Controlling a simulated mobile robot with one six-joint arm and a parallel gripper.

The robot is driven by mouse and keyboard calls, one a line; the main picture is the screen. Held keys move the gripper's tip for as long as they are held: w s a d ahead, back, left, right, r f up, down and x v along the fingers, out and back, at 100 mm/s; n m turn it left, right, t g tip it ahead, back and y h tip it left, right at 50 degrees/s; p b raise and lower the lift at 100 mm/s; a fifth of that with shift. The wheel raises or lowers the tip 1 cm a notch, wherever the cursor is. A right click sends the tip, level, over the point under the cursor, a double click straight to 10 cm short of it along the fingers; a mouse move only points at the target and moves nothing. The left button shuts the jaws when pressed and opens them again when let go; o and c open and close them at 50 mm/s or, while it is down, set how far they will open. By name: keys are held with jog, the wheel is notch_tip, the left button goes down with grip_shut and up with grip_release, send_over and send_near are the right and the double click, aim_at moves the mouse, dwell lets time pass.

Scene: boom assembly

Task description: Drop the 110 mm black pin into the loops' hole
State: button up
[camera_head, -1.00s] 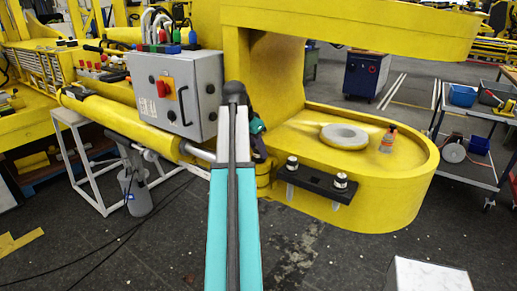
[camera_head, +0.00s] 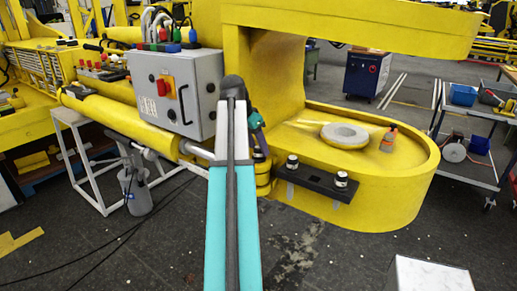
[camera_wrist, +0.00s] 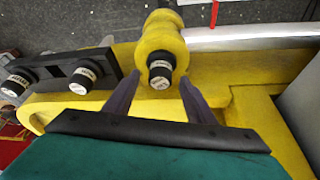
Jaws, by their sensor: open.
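A black pin (camera_wrist: 160,73) with a white-labelled cap stands in the yellow loops (camera_wrist: 160,36) in the wrist view, its cap above the top loop. The lower part of the pin is hidden, and its length cannot be read. My gripper (camera_wrist: 160,88) is open, with one finger to each side of the cap and a visible gap to it. In the head view the loops (camera_head: 263,175) show beside the yellow boom, partly behind my arm.
A black holder (camera_head: 316,181) with two more capped pins (camera_head: 292,161) is fixed at the boom's edge. A grey control box (camera_head: 177,93) stands left of my arm.

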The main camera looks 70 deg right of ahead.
jog(key=b+v, duration=0.3)
jog(key=v, duration=0.9)
jog(key=shift+r+b, duration=0.2)
jog(key=shift+b, duration=0.15)
jog(key=shift+a, duration=0.1)
dwell(0.8)
